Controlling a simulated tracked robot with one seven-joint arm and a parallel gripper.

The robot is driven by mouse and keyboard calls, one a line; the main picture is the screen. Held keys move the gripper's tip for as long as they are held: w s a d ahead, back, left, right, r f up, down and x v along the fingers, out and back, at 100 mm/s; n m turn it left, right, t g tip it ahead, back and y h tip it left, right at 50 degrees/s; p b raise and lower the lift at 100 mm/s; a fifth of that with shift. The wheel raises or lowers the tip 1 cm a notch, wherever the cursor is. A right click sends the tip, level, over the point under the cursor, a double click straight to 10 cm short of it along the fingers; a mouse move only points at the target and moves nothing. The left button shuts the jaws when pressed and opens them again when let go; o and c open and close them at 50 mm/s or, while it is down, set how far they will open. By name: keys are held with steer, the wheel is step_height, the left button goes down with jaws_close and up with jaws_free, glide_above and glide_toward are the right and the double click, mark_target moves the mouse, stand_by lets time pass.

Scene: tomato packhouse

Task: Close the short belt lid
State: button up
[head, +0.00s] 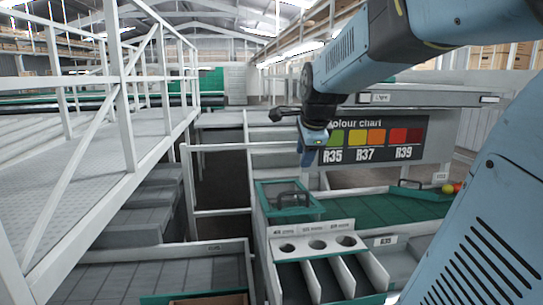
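A teal-framed lid (265,205) with a dark handle (292,199) lies over the near end of the green belt (365,208), in the middle of the head view. It looks flat or nearly so; I cannot tell whether it is fully seated. A second dark handle on a green edge (425,192) shows farther right along the belt. I cannot tell which of these is the short belt lid. My gripper (308,158) hangs above and behind the teal-framed lid, apart from it. Its fingers are too small and dark to tell open from shut.
A sizing board with several round holes (318,244) and chutes stands in front of the lid. A colour chart (375,140) stands behind the belt. Tomatoes (449,188) lie at the belt's right end. A white-railed walkway (95,150) fills the left.

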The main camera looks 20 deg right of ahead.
steer(key=shift+w, duration=0.25)
steer(key=c, duration=0.3)
steer(key=w+g, duration=0.1)
steer(key=w, duration=0.1)
steer(key=w+g, duration=0.1)
steer(key=w+r+g, duration=0.1)
steer(key=w+g, duration=0.1)
steer(key=shift+w+d+r+y, duration=0.1)
steer(key=shift+w+d+y, duration=0.2)
steer(key=shift+w+y, duration=0.1)
jaws_close()
steer(key=shift+g, duration=0.7)
steer(key=f, duration=0.4)
steer(key=w+f, duration=0.1)
steer(key=f, duration=0.4)
steer(key=w+f, duration=0.1)
steer(key=f, duration=0.3)
steer(key=shift+w+d+f, duration=0.25)
